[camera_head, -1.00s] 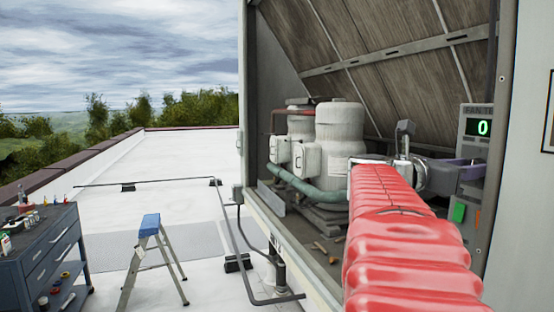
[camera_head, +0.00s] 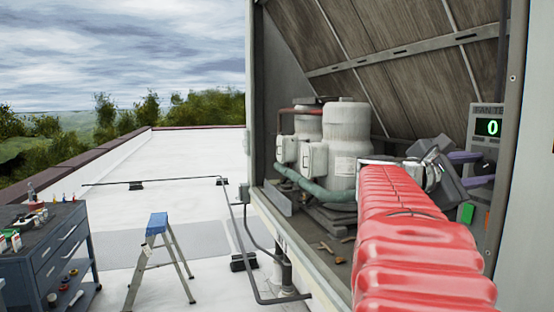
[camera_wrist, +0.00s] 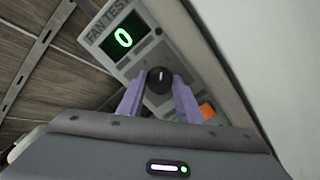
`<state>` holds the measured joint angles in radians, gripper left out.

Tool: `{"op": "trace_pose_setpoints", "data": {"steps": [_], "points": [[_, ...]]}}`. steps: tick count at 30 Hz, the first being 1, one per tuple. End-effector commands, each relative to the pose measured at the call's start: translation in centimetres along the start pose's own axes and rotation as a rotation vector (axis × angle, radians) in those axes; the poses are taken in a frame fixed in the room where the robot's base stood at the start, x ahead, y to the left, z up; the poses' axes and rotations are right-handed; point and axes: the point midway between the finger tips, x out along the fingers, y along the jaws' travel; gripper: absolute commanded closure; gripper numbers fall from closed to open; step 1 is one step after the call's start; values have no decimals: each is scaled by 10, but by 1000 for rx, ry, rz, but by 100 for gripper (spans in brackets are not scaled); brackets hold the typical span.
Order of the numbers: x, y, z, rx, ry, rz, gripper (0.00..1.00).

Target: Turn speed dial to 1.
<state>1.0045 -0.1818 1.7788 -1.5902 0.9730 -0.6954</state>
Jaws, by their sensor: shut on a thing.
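The speed dial (camera_wrist: 159,81) is a round black knob with a light pointer line, on a grey panel marked FAN TEST (camera_head: 489,113). The panel's display (camera_head: 493,128) reads a green 0; it also shows in the wrist view (camera_wrist: 123,37). My gripper (camera_wrist: 159,88) has its two purple fingers on either side of the dial and is shut on it. The wrist view is tilted against the panel. In the head view my gripper (camera_head: 472,168) reaches the panel below the display, and the dial is hidden there.
Below the dial are a green button (camera_head: 467,213) and an orange one (camera_head: 487,220). Pale compressor tanks (camera_head: 347,140) and a green pipe stand inside the open housing. A stepladder (camera_head: 158,225) and a tool cart (camera_head: 45,255) stand on the roof at left.

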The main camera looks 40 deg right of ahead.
Motion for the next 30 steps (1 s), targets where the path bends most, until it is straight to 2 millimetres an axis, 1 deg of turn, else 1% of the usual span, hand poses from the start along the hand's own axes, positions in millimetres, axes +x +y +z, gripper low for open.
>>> {"op": "trace_pose_setpoints", "data": {"steps": [1, 3, 10, 16, 26, 27, 30], "points": [[0, -3, 0, 33, -1, -8, 91], [0, -4, 0, 79, -1, -8, 91], [0, -5, -1, 176, -2, -9, 91], [0, -5, -1, 204, -2, -10, 91], [0, -6, -1, 204, -2, -12, 91], [0, -6, -1, 204, -2, -12, 66], [0, -5, -1, 204, -2, -10, 58]]}}
